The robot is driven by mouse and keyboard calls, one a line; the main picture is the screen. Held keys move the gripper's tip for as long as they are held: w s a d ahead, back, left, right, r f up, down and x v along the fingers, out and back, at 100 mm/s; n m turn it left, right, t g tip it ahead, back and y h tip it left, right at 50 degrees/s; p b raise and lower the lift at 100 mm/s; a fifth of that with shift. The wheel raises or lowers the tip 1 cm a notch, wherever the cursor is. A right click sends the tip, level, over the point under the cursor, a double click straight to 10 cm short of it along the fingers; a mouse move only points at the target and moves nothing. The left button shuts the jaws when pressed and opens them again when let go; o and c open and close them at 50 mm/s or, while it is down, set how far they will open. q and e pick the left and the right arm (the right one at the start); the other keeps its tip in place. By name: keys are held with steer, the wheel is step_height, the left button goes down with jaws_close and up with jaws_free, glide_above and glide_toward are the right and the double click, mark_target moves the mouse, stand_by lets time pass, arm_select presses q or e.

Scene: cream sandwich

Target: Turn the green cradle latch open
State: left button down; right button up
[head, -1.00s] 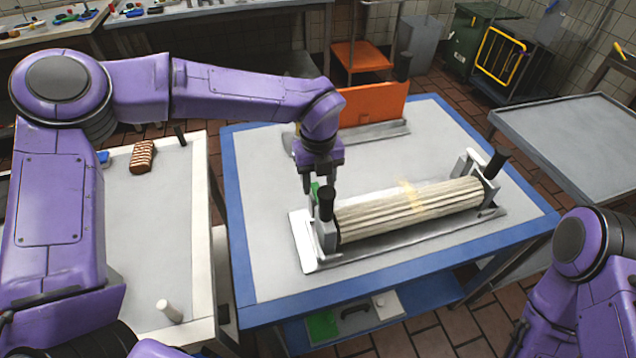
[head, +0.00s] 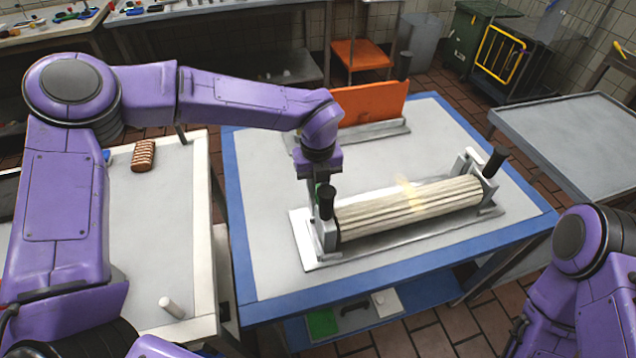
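The metal cradle (head: 305,252) lies on the blue-edged table and carries a ribbed cream-coloured roller (head: 410,210). A black upright knob (head: 327,203) stands at its left end, and another black handle (head: 495,160) is at its right end. Only a small bit of the green latch (head: 319,189) shows, just behind the left knob. My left gripper (head: 317,188) points down right at the latch, with its fingers close to or touching it. The fingertips are partly hidden by the knob, so their opening is unclear. My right arm shows at the lower right, but its gripper is out of view.
An orange panel on a metal base (head: 370,103) stands at the table's back. A white table (head: 150,230) at left holds a brown striped block (head: 143,155) and a white cylinder (head: 171,307). A grey table (head: 570,130) is at right. The blue-edged table's front left is clear.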

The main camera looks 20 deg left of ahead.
arm_select(q)
steer(key=m+p, duration=0.2)
steer(key=m, duration=0.1)
steer(key=shift+s+a+r+m+p, duration=0.1)
steer(key=shift+a+r+m+p, duration=0.15)
steer(key=shift+a+m+p, duration=0.15)
steer(key=shift+w+a+f+m+p, duration=0.15)
steer(key=shift+a+m+p, duration=0.25)
steer(key=shift+m+p, duration=1.4)
steer(key=shift+w+a+r+m+p, duration=0.15)
steer(key=shift+a+m+p, duration=0.55)
steer(key=shift+m, duration=1.95)
steer(key=shift+w+a+f+m+p, duration=0.15)
steer(key=shift+w+m+p, duration=0.1)
steer(key=shift+m+p, duration=1.65)
steer(key=shift+m+b, duration=0.3)
steer(key=shift+m, duration=0.25)
steer(key=c, duration=1)
jaws_free()
